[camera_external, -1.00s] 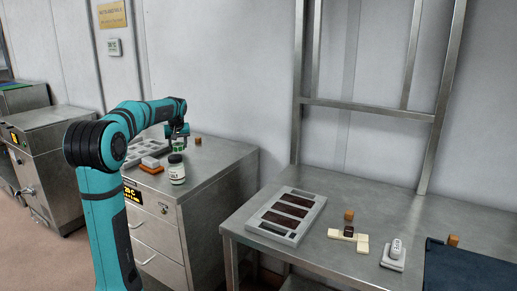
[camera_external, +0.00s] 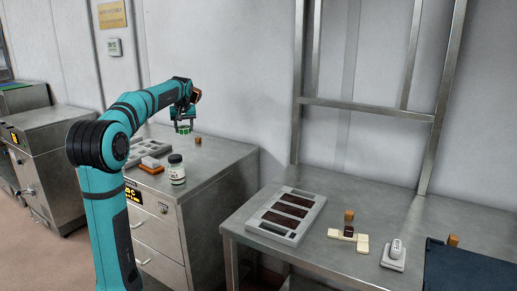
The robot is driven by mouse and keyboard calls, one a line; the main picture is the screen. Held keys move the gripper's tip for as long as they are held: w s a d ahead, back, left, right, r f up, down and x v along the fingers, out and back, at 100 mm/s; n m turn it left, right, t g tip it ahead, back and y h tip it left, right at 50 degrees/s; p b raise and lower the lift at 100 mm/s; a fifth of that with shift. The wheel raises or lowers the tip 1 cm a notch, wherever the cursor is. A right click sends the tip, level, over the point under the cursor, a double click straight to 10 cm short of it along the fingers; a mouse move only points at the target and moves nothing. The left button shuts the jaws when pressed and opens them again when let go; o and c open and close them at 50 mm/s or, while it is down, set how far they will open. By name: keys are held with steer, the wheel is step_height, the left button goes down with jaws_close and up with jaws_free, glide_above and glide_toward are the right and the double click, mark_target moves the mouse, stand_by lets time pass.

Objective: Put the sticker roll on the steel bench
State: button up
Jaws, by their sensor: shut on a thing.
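My gripper (camera_external: 184,125) is shut on a small green thing, which looks like the sticker roll (camera_external: 184,130). It holds the roll above the top of the steel cabinet at the left. The roll is small in the picture and partly covered by the fingers. The steel bench (camera_external: 330,255) stands at the right, apart from the cabinet and lower in the picture.
The cabinet top (camera_external: 215,150) bears a white-labelled jar (camera_external: 177,170), a small brown block (camera_external: 198,140) and grey trays. The bench bears a mould tray (camera_external: 285,217), cream and brown pieces (camera_external: 348,233), a white device (camera_external: 394,254) and a dark mat (camera_external: 465,272). Bare steel shows between them.

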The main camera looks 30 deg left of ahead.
steer(key=w+d+m+h, duration=0.15)
steer(key=w+d, duration=0.25)
steer(key=d, duration=0.8)
steer(key=w+d+f+m+t, duration=0.1)
steer(key=w+d+m, duration=0.3)
steer(key=d, duration=0.8)
steer(key=w+d+m+h, duration=0.1)
steer(key=w+d, duration=0.4)
steer(key=d, duration=0.7)
steer(key=m+h, duration=0.4)
steer(key=m, duration=0.6)
glide_above(406, 230)
steer(key=s, duration=0.1)
step_height(406, 230, down, 3)
steer(key=shift+y, duration=0.25)
steer(key=shift+a+f, duration=0.15)
steer(key=shift+f, duration=1.45)
steer(key=shift+a+f, duration=0.15)
steer(key=shift+f, duration=1.5)
steer(key=shift+a+f, duration=0.15)
steer(key=shift+f, duration=1.45)
steer(key=shift+f, duration=0.1)
steer(key=o, duration=1)
steer(key=shift+c, duration=0.2)
